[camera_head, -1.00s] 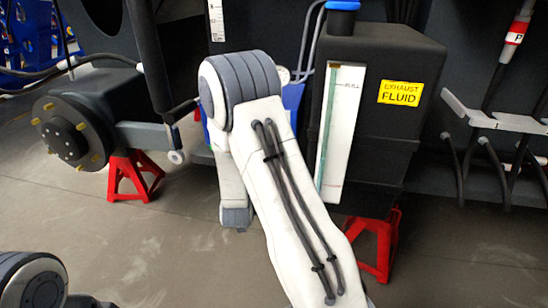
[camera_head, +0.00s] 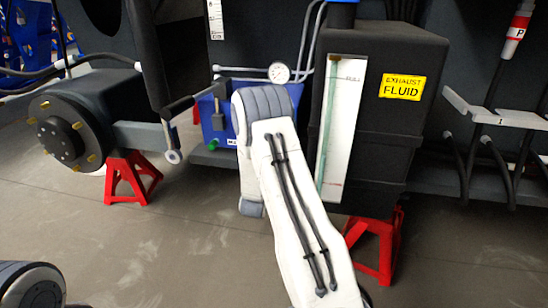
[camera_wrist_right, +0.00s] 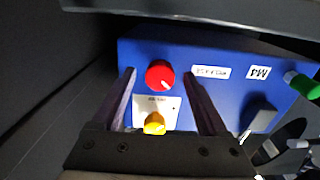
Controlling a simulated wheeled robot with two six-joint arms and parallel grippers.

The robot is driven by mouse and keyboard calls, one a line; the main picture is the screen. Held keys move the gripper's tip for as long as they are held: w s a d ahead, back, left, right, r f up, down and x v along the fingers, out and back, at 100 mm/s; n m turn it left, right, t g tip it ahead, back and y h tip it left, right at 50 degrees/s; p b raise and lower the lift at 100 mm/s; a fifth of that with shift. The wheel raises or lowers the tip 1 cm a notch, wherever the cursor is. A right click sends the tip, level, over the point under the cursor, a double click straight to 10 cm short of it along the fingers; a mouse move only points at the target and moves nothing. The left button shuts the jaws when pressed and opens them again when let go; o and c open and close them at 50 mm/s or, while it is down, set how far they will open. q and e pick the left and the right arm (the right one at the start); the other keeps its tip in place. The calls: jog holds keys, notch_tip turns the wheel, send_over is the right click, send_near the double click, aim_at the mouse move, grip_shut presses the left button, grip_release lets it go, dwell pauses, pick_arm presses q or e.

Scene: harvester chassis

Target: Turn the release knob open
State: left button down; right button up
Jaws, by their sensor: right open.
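A blue box (camera_head: 210,122) stands low between the dark hub arm and the exhaust fluid tank in the head view. In the right wrist view, the blue box (camera_wrist_right: 205,62) carries a red round knob (camera_wrist_right: 160,74), a yellow knob (camera_wrist_right: 155,123) on a white label plate, and a green knob (camera_wrist_right: 303,85) at the right edge. I cannot tell from lettering which is the release knob. My right gripper (camera_wrist_right: 158,76) is open, its fingers on either side of the red and yellow knobs in the picture; contact cannot be told. In the head view my right arm hides it. My left gripper is out of view.
A pressure gauge (camera_head: 278,72) with pipes sits above the box. The black exhaust fluid tank (camera_head: 385,130) stands right of my arm.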

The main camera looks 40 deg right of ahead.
jog(key=shift+w+d, duration=0.45)
jog(key=shift+d, duration=0.1)
grip_shut()
